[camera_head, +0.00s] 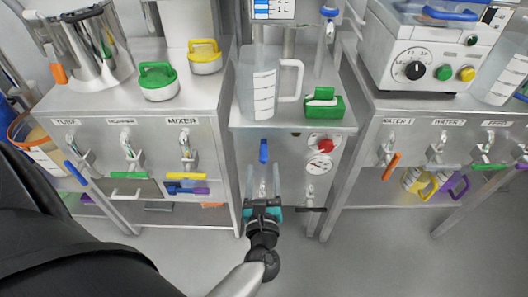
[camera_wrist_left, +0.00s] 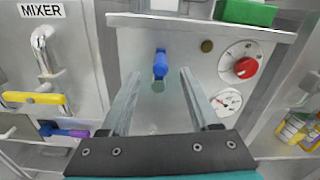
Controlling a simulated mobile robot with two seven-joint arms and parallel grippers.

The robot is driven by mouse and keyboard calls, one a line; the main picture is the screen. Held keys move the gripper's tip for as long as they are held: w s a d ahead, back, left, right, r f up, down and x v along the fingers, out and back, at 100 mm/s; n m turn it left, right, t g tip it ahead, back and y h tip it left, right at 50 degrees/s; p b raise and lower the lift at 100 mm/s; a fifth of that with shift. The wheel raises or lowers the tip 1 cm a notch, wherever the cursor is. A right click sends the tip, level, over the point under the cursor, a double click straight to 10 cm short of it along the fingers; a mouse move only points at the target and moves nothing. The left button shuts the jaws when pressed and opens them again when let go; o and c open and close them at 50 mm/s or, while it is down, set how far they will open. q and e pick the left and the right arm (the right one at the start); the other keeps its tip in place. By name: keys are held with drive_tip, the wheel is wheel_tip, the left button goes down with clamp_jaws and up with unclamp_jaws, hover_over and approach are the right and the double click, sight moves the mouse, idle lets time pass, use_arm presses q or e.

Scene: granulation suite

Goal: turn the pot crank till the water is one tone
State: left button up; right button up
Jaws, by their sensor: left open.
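A shiny metal pot (camera_head: 97,65) stands at the back left of the left counter, with a dark bar (camera_head: 82,13) across its top. I cannot tell whether this bar is the crank, and the water inside the pot is hidden. My left gripper (camera_head: 263,174) is open and empty, low in front of the middle cabinet and well away from the pot. In the left wrist view, its two fingers (camera_wrist_left: 160,76) point at the cabinet front, with a blue handle (camera_wrist_left: 160,63) showing between them. I cannot tell whether they touch it. My right gripper is not in view.
A clear measuring jug (camera_head: 263,85) and a green block (camera_head: 325,107) stand on the middle counter. Green (camera_head: 158,82) and yellow (camera_head: 205,57) lidded items sit near the pot. Labelled taps with coloured levers jut out along the fronts. A dial machine (camera_head: 430,55) stands on the right.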

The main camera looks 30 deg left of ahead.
sight(264, 145)
use_arm(q)
drive_tip(key=b+x, duration=0.1)
drive_tip(key=x, duration=0.6)
drive_tip(key=shift+w, duration=0.2)
drive_tip(key=shift+w+a, duration=0.3)
drive_tip(key=shift+w, duration=0.1)
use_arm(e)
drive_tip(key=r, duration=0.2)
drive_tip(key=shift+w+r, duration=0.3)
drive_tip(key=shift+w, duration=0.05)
use_arm(q)
drive_tip(key=shift+c, duration=0.3)
clamp_jaws()
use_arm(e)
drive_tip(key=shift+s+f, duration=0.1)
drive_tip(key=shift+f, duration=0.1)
